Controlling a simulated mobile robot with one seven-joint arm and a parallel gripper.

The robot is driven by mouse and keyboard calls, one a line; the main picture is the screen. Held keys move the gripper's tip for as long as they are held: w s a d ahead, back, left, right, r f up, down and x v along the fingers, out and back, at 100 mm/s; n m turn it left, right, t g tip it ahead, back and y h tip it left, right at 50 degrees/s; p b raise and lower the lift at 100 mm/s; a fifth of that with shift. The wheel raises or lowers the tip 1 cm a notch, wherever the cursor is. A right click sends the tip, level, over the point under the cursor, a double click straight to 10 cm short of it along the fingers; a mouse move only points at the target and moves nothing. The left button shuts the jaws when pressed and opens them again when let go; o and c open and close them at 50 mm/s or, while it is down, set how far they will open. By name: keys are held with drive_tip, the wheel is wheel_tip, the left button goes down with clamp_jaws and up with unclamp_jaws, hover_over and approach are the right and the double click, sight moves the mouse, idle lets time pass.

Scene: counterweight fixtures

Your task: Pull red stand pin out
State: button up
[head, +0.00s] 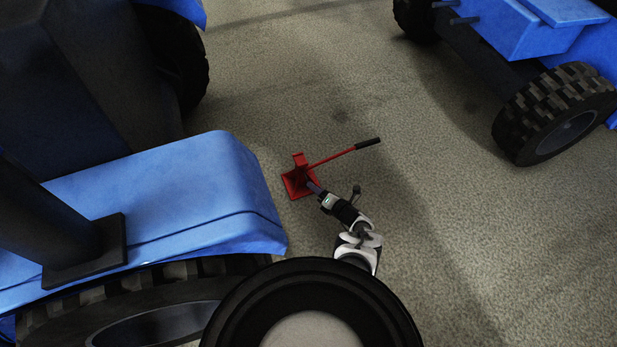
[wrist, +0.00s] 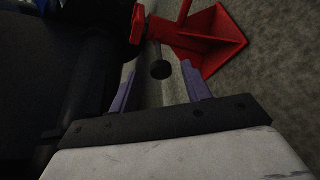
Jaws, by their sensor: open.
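The red stand (head: 298,184) is on the floor between the blue vehicles, with a red handle (head: 335,157) that ends in a dark grip. It also shows at the top of the wrist view (wrist: 214,45). In the wrist view a dark pin with a round knob (wrist: 160,69) sticks out from the red stand toward my gripper. My gripper (wrist: 157,76) is open, its two purple fingers on either side of the knob, with gaps between them and the knob. In the head view my gripper (head: 312,187) is at the stand's lower right, and the pin cannot be made out.
A blue vehicle (head: 180,190) with large dark tyres fills the left side. Another blue vehicle (head: 530,30) with a treaded wheel (head: 556,115) stands at the upper right. The grey floor (head: 450,230) to the right of my arm is clear.

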drive_tip(key=p+v, duration=0.2)
drive_tip(key=v, duration=0.4)
drive_tip(key=shift+s, duration=0.15)
drive_tip(key=shift+d, duration=0.15)
